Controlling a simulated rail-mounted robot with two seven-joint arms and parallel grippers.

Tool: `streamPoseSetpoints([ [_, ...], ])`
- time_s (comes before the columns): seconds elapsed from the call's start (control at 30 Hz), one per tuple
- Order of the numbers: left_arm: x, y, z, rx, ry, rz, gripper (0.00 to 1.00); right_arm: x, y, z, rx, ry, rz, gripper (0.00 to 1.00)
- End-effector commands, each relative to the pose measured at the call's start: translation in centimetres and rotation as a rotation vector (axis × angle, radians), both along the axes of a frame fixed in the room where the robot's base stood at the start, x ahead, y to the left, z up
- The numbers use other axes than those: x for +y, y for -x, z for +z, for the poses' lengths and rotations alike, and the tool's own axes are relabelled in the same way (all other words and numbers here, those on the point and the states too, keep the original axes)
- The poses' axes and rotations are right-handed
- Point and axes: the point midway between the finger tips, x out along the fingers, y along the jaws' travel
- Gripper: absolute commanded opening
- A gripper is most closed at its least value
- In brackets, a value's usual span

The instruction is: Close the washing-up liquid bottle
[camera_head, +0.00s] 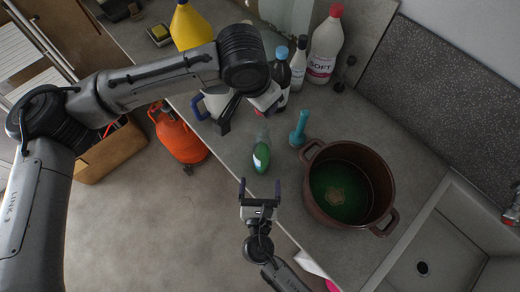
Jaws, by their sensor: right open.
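The washing-up liquid bottle appears to be the small clear bottle with green liquid and a pale label (261,156), on the grey worktop near its front edge. Its top is faint, and I cannot tell how its cap stands. My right gripper (260,187) is open and empty, just below the bottle in the picture, fingers pointing towards it and apart from it. My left gripper (229,109) is above and left of the bottle, partly hidden by its own wrist; I cannot tell its jaw state.
A brown pot (317,203) with green liquid stands right of the bottle, beside a teal upright object (299,130). Several bottles, including a white SOFT one (325,45), and a yellow container (190,27) stand behind. A sink (440,255) is at right. An orange canister (180,137) is on the floor.

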Motion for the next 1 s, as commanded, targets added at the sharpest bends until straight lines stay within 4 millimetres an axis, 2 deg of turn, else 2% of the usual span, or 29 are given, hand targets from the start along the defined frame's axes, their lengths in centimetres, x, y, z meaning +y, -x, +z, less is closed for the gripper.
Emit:
streamPoseSetpoints([
  [0.23, 0.0, 0.0, 0.0, 0.0, 0.0, 0.001, 0.16, 0.0, -0.2, 0.0, 0.0, -0.001, -0.001, 0.89],
  [0.37, 0.0, 0.0, 0.0, 0.0, 0.0, 0.001, 0.16, 0.0, -1.2, 0.1, -0.002, 0.0, -0.001, 0.89],
  [0.8, 0.0, 0.0, 0.0, 0.0, 0.0, 0.001, 0.16, -0.2, -8.2, 0.1, -0.001, 0.0, -0.002, 0.89],
  [1.0, 0.0, 0.0, 0.0, 0.0, 0.0, 0.001, 0.16, -0.3, -10.5, 0.0, 0.0, -0.001, -0.001, 0.89],
])
